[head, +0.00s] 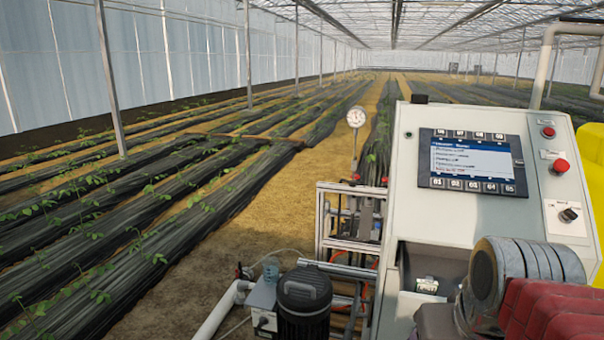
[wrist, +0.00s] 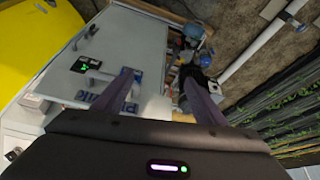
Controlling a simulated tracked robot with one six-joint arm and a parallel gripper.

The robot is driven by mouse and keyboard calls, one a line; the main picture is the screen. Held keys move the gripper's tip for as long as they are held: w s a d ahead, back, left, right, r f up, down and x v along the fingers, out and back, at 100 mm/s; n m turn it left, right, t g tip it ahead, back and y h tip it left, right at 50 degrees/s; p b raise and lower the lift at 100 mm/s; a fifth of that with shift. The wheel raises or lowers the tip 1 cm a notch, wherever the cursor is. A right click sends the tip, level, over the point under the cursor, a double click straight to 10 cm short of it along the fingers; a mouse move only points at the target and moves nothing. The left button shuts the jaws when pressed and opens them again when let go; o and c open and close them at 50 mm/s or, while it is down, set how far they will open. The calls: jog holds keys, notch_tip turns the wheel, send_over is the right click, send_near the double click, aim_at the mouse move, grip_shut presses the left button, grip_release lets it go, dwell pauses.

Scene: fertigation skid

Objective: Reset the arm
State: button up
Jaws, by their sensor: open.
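In the wrist view my gripper (wrist: 155,95) shows its two dark purple-grey fingers spread apart, with nothing held between them. Past the fingers is the light grey control cabinet (wrist: 125,40), seen at a tilt. In the head view the cabinet (head: 420,190) stands at the right, with a lit screen (head: 472,162), red buttons (head: 560,166) and a black rotary knob (head: 569,215). Part of my arm covers the cabinet's lower right. My gripper's fingers do not show in the head view.
A black motor (head: 303,300), a white pipe (head: 222,310) and a metal frame with a round gauge (head: 356,117) stand left of the cabinet. A yellow tank (head: 591,150) is behind it at the right. Planted rows (head: 110,215) and a bare soil path lie to the left.

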jog(key=s+a+f+n, duration=0.1)
jog(key=s+a+f, duration=0.2)
jog(key=a+f, duration=0.2)
jog(key=shift+s+a+t+y, duration=0.3)
jog(key=shift+s+a+t, duration=0.1)
jog(key=shift+a, duration=0.15)
jog(key=shift+f, duration=0.1)
jog(key=shift+c, duration=0.6)
